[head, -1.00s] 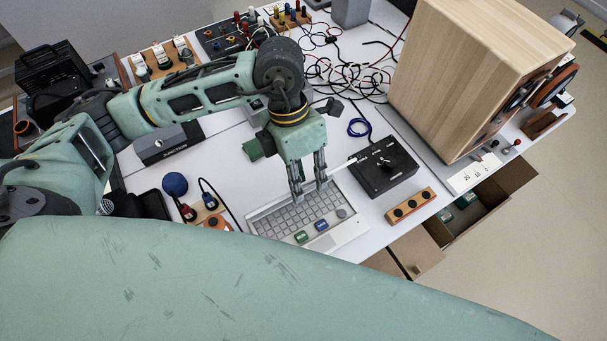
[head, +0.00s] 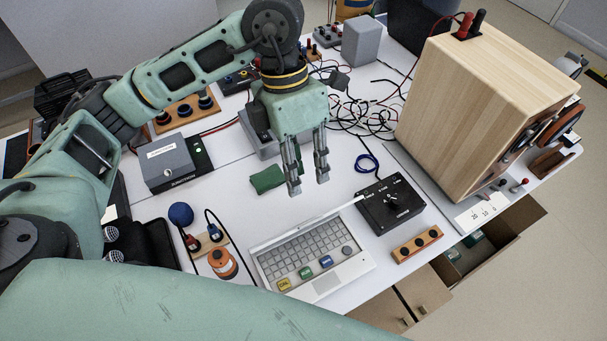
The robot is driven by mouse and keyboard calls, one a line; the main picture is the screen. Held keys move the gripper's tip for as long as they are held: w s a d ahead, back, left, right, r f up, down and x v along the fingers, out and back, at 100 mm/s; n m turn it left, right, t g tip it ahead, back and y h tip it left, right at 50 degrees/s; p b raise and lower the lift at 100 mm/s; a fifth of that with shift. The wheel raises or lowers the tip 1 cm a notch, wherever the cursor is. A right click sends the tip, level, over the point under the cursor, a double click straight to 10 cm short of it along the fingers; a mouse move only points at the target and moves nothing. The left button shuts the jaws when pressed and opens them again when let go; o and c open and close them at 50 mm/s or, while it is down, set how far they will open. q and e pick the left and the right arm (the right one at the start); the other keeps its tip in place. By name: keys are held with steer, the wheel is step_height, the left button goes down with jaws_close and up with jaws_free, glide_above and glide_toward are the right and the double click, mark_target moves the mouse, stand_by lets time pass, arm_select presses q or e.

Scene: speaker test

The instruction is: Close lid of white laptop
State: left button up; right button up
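The white laptop (head: 322,285) sits near the front edge of the table, its keyboard (head: 303,252) facing up. Its lid (head: 300,224) shows only as a thin pale strip along the far side of the keyboard, standing up and seen nearly edge-on; its exact angle is hard to tell. My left gripper (head: 308,190) points down beyond the lid, with its two fingers apart and nothing between them. In the picture the fingertips are a little above the lid's edge and look clear of it. My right gripper is not in view.
A black control box (head: 390,208) stands right of the laptop, with a wooden block (head: 417,244) in front of it. A blue ball (head: 180,214) and an orange spool (head: 223,264) are at left. The large wooden speaker (head: 480,100) stands at right.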

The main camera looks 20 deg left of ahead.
mark_target(302, 226)
arm_select(q)
steer(key=shift+w+a+f, duration=0.1)
steer(key=shift+w, duration=0.05)
steer(key=c, duration=0.3)
steer(key=shift+w+a+f+m+b, duration=0.2)
steer(key=shift+m+b, duration=0.3)
steer(key=shift+m, duration=0.2)
steer(key=shift+c, duration=1.1)
steer(key=w+a+m+b, duration=0.1)
steer(key=m, duration=0.2)
steer(key=w+a+m+b, duration=0.1)
steer(key=m+b, duration=0.1)
steer(key=m, duration=0.2)
steer(key=w+a+f+m+b, duration=0.1)
steer(key=w+m+b, duration=0.1)
steer(key=m, duration=0.2)
steer(key=shift+a, duration=0.35)
jaws_close()
steer(key=s+d+f+m+p, duration=0.1)
steer(key=d+f+m, duration=0.1)
steer(key=f, duration=0.3)
steer(key=s+d+f+m+p, duration=0.1)
steer(key=s+d+f+m, duration=0.1)
steer(key=f, duration=0.3)
steer(key=shift+s+f+m+g+h+p, duration=0.3)
steer(key=shift+m+h, duration=0.1)
steer(key=shift+m, duration=0.3)
